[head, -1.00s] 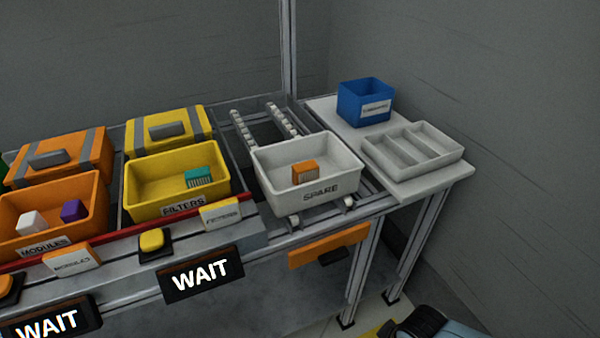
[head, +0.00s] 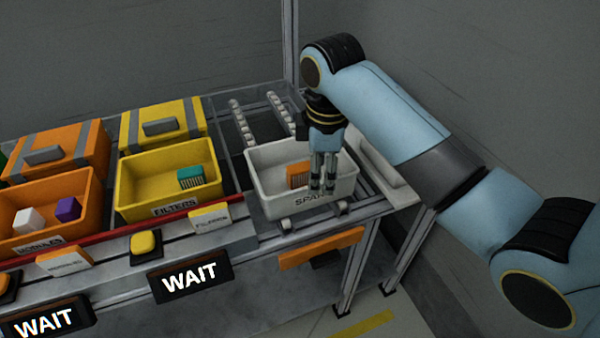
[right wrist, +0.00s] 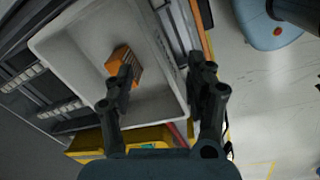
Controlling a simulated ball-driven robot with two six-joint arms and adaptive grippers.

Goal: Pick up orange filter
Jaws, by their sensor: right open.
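My right gripper (head: 323,190) points down over the right front part of the SPARE bin, just right of the filter in the head view. In the right wrist view its two fingers (right wrist: 166,78) are spread apart with nothing between them. It does not hold the filter. My left gripper is not in view.
Left of the SPARE bin stands a yellow FILTERS bin (head: 135,196) with a teal filter (head: 192,177) in it. An orange MODULES bin (head: 80,225) holds a white block (head: 28,221) and a purple block (head: 67,209). A red rail (head: 120,226) runs along the front.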

